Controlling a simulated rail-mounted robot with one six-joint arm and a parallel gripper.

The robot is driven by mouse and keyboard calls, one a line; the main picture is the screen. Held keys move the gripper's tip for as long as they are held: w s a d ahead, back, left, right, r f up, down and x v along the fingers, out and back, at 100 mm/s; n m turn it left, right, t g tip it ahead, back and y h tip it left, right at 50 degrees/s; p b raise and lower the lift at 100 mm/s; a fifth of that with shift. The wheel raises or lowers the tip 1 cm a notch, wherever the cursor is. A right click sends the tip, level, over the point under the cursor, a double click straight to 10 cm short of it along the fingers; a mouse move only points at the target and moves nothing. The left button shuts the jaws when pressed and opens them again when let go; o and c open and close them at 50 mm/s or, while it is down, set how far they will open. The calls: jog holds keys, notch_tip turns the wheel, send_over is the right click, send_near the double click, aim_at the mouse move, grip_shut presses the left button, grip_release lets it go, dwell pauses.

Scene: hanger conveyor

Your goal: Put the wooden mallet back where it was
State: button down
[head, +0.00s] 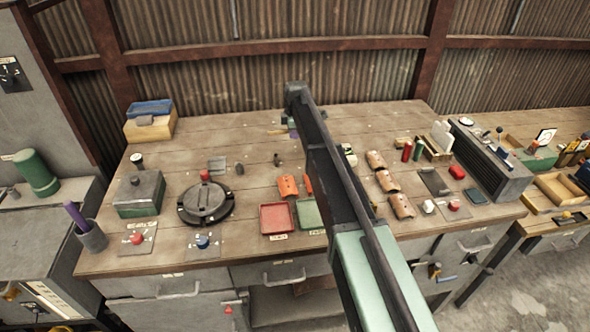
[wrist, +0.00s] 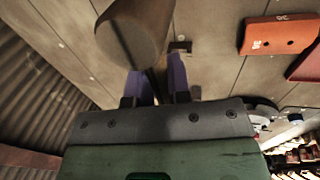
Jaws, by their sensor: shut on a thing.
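My gripper (wrist: 160,85) shows in the wrist view with its two purple fingers shut on the wooden mallet. The mallet's brown cylindrical head (wrist: 135,32) is large in that view, just beyond the fingers, and its handle runs between them, mostly hidden. In the head view my gripper (head: 292,126) is over the back middle of the wooden workbench (head: 235,138), largely hidden by my arm. A small tan part of the mallet (head: 276,132) shows left of it. I cannot tell whether the mallet touches the bench.
A black round turntable (head: 206,203) stands at left. Red (head: 277,219) and green (head: 309,215) trays lie at the front. Orange curved pieces (head: 387,181) and a grey machine (head: 492,160) are at right. The back left bench surface is mostly clear; a corrugated wall (head: 230,85) stands behind.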

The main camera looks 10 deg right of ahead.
aim_at(294, 160)
notch_tip(294, 160, down, 12)
jog(key=b, duration=0.8)
jog(key=shift+r+b, duration=0.2)
jog(key=shift+b, duration=0.2)
jog(key=shift+r, duration=0.35)
jog(key=shift+f, duration=0.3)
jog(key=c, duration=1.1)
grip_release()
jog(key=shift+r, duration=0.1)
jog(key=shift+o, duration=0.2)
notch_tip(294, 160, up, 12)
jog(key=s+r+p, duration=0.1)
jog(key=s+p, duration=0.2)
jog(key=p, duration=1)
jog(key=s+f+m+g, duration=0.1)
jog(key=s+m, duration=1.6)
jog(key=s, duration=2.4)
jog(key=shift+s+m+g+b, duration=0.2)
jog(key=shift+m+g+b, duration=0.2)
jog(key=shift+g, duration=0.2)
